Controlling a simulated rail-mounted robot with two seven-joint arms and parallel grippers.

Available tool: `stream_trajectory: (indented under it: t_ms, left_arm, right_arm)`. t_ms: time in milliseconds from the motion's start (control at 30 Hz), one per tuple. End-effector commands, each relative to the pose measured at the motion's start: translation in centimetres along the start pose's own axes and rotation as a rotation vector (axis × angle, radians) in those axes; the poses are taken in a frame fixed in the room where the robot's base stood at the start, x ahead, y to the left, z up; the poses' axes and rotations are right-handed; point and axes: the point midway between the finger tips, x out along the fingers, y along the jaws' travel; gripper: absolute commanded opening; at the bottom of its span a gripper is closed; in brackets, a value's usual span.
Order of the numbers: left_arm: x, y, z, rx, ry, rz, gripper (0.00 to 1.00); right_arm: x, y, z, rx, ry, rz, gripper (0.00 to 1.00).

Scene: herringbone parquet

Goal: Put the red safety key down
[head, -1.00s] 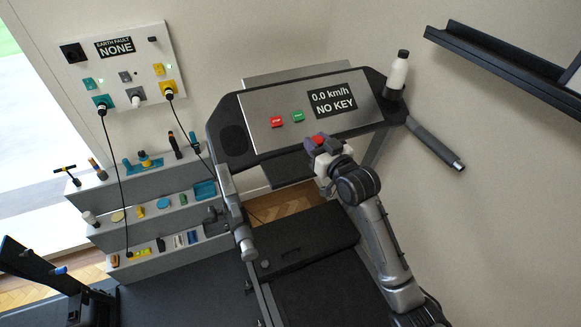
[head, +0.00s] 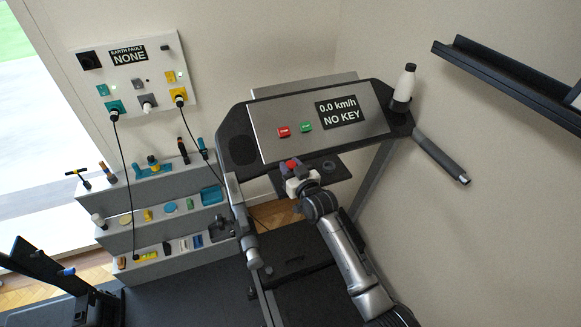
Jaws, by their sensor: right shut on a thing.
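The red safety key (head: 291,163) shows as a small red piece at the tip of my right gripper (head: 294,175). The gripper is shut on it and hides its lower part. The gripper is in front of the dark shelf (head: 340,177) below the treadmill console (head: 275,112); I cannot tell whether the key touches the shelf. The console display (head: 341,112) reads 0.0 km/h and NO KEY. My left gripper is not in view.
A white bottle (head: 403,84) stands at the console's right end. Handrails (head: 440,155) flank the treadmill. A grey stepped rack (head: 160,185) with several small tools stands at left, below a socket panel (head: 133,80) with hanging cables. A dark wall shelf (head: 500,70) is at upper right.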

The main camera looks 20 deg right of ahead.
Motion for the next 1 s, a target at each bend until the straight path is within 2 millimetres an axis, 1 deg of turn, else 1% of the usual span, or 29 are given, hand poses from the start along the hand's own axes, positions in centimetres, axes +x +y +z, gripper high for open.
stream_trajectory:
  t_ms: [100, 367, 533, 567, 600, 800, 1000]
  left_arm:
    - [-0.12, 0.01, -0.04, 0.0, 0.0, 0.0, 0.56]
    - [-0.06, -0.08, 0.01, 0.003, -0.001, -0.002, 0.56]
    - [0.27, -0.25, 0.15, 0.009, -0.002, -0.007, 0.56]
    - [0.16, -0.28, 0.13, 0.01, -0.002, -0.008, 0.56]
    - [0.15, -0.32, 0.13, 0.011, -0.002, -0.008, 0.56]
    - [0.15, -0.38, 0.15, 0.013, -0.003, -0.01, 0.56]
    - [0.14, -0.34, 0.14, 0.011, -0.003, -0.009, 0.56]
  right_arm:
    - [-0.02, 0.05, 0.57, -0.001, 0.0, 0.001, 0.08]
    - [-0.03, 0.05, 0.64, -0.001, 0.0, 0.001, 0.08]
    - [-0.03, 0.05, 1.14, -0.001, 0.0, 0.001, 0.08]
    - [-0.03, 0.05, 0.99, -0.001, 0.0, 0.001, 0.34]
    - [-0.03, 0.05, 0.97, -0.001, 0.0, 0.001, 0.37]
    - [-0.03, 0.05, 0.97, -0.001, 0.0, 0.001, 0.56]
    - [-0.03, 0.04, 0.94, -0.001, 0.0, 0.001, 0.56]
